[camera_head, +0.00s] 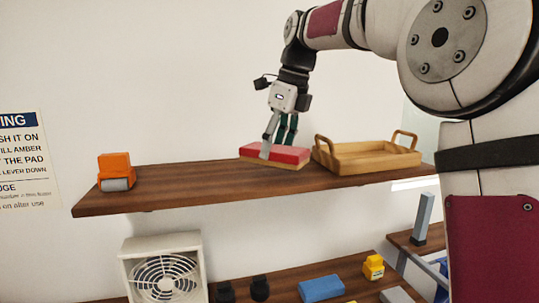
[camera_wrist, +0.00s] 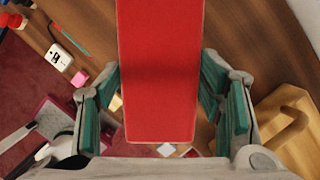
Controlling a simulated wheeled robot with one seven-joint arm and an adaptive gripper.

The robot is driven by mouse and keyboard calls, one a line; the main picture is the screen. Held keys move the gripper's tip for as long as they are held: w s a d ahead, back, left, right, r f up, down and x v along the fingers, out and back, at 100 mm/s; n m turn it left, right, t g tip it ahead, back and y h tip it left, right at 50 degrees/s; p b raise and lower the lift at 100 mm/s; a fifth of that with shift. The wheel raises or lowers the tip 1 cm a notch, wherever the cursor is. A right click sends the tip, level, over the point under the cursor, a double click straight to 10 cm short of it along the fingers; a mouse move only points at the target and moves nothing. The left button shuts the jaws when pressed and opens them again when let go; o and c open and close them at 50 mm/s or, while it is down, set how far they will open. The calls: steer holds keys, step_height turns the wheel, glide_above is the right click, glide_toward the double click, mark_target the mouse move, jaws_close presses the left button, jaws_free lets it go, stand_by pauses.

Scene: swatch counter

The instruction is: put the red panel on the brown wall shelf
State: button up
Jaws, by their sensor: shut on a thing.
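The red panel (camera_head: 276,154) is a flat slab with a red top and a tan lower edge. It lies level at the brown wall shelf (camera_head: 190,190), just left of the wooden tray. My gripper (camera_head: 277,148) reaches down from above and is shut on the panel, one finger showing on its near side. In the wrist view the panel (camera_wrist: 160,60) runs lengthwise between the green-padded fingers of my gripper (camera_wrist: 160,85). The panel's underside is hidden, so I cannot tell whether it touches the shelf or is slightly above it.
A wooden tray with handles (camera_head: 365,157) stands close to the panel's right. An orange device (camera_head: 116,168) stands at the shelf's left end, with clear shelf between. Below are a white fan (camera_head: 163,270), a blue block (camera_head: 321,289) and a yellow item (camera_head: 373,267).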

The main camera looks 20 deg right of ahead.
steer(key=shift+w+d+f, duration=0.1)
steer(key=shift+w+d, duration=0.25)
steer(key=shift+w, duration=0.3)
steer(key=shift+w+d, duration=0.3)
steer(key=shift+w, duration=0.3)
steer(key=shift+f+p, duration=0.45)
steer(key=shift+f, duration=1.3)
steer(key=o, duration=1.2)
steer(key=shift+f, duration=0.15)
steer(key=shift+o, duration=0.2)
steer(key=v, duration=1.2)
